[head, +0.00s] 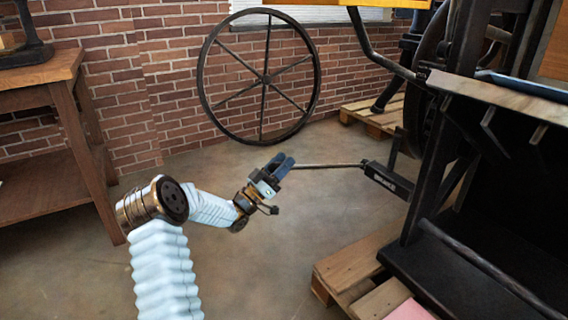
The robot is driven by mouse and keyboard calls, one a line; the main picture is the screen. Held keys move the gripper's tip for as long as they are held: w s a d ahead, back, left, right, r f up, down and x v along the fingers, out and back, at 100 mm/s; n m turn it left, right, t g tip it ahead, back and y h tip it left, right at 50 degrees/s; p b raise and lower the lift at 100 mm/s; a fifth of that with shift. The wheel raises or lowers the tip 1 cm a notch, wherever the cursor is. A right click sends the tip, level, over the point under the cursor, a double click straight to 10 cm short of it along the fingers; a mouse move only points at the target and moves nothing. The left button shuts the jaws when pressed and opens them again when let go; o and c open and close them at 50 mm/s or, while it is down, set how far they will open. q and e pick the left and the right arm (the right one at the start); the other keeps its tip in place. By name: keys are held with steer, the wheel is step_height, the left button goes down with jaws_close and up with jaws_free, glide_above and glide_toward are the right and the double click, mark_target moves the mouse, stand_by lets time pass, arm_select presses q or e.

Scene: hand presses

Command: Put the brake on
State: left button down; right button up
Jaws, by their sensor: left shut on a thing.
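The brake lever (328,165) is a thin dark rod that runs nearly level to the left from a black block (386,181) with small pale lettering on the press's left side. The lettering is too small to read. My left gripper (284,166) has dark blue fingers and is shut on the free left end of the brake lever, which hides that end. The dark press (470,262) fills the right side of the view. My right gripper is out of view.
A large spoked wheel (203,88) stands by the brick wall (128,95). A wooden bench (40,72) is at the left. A pallet (350,262) lies under the press, and another pallet (372,116) lies behind. The grey floor between is clear.

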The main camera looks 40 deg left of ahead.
arm_select(q)
steer(key=shift+s+a+f, duration=0.1)
steer(key=shift+f, duration=0.35)
steer(key=c, duration=0.9)
jaws_free()
steer(key=shift+f, duration=0.1)
steer(key=shift+o, duration=0.9)
steer(key=shift+r, duration=0.2)
steer(key=v, duration=1.4)
steer(key=shift+p, duration=0.45)
